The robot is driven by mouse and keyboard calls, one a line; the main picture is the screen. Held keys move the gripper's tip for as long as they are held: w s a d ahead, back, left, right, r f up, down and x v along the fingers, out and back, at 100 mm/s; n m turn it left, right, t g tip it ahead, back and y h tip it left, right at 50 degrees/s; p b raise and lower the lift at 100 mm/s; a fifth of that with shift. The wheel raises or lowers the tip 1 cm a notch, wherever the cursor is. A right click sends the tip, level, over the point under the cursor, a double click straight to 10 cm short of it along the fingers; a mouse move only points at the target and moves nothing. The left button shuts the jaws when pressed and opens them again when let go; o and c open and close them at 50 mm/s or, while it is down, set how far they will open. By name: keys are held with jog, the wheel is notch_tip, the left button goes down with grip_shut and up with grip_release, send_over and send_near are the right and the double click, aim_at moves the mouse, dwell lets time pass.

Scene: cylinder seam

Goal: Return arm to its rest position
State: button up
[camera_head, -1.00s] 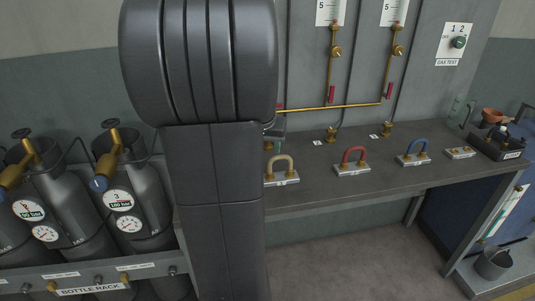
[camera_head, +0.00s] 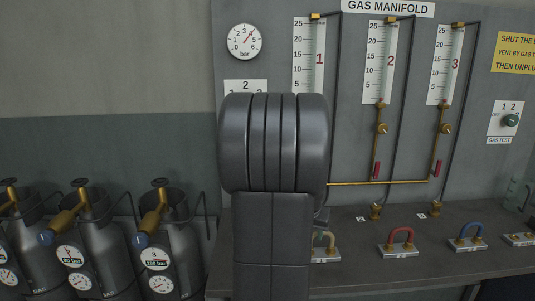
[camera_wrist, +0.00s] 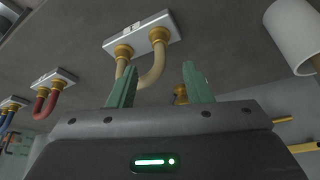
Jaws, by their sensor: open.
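My gripper (camera_wrist: 160,88) shows in the wrist view with its two green fingers apart and nothing between them. Beyond the fingers, a beige hose loop (camera_wrist: 152,68) with brass ends hangs on a white plate in that view; I cannot tell how far it is from the fingertips. In the head view, my dark arm stands upright in the middle and hides most of the gripper. The beige loop (camera_head: 327,241) shows partly just right of my arm, on the bench.
The bench (camera_head: 365,278) also carries a red loop (camera_head: 401,237) and a blue loop (camera_head: 470,232). Several gas cylinders (camera_head: 172,243) stand at left. Behind are the gas manifold gauges (camera_head: 381,62), a brass pipe (camera_head: 375,183) and a pressure dial (camera_head: 243,41).

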jog(key=x, duration=0.7)
jog(key=shift+r, duration=0.1)
